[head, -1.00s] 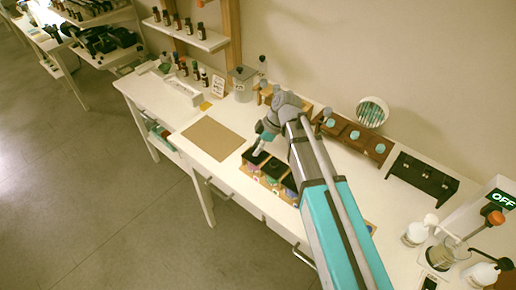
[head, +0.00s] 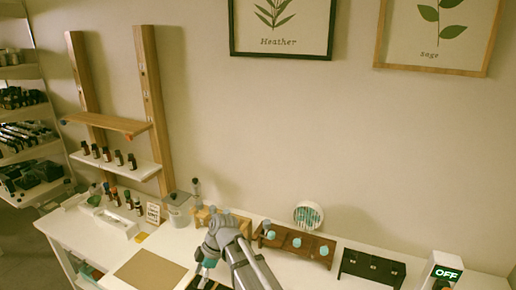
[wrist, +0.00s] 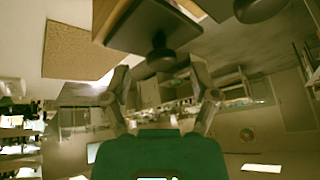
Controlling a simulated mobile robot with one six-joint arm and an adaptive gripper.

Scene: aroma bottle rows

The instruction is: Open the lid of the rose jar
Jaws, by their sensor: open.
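My gripper (head: 204,268) is low in the head view, over the bench beside the brown board. In the wrist view my gripper (wrist: 160,90) has its two fingers apart with nothing between the tips. A dark square lid (wrist: 140,30) with a round dark knob (wrist: 160,58) is at the top of the wrist view, just beyond the fingers and not gripped. Part of a dark lid (head: 206,285) shows under my gripper at the bottom edge of the head view. The jar bodies and labels are hidden now, so I cannot tell which jar is the rose one.
A brown board (head: 150,270) lies left of my gripper. Behind are a wooden rack with teal-topped items (head: 296,243), a round teal-and-white object (head: 308,215) and a black rack (head: 372,267). Small bottles (head: 118,158) stand on a wall shelf. A second dark knob (wrist: 258,8) is at upper right.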

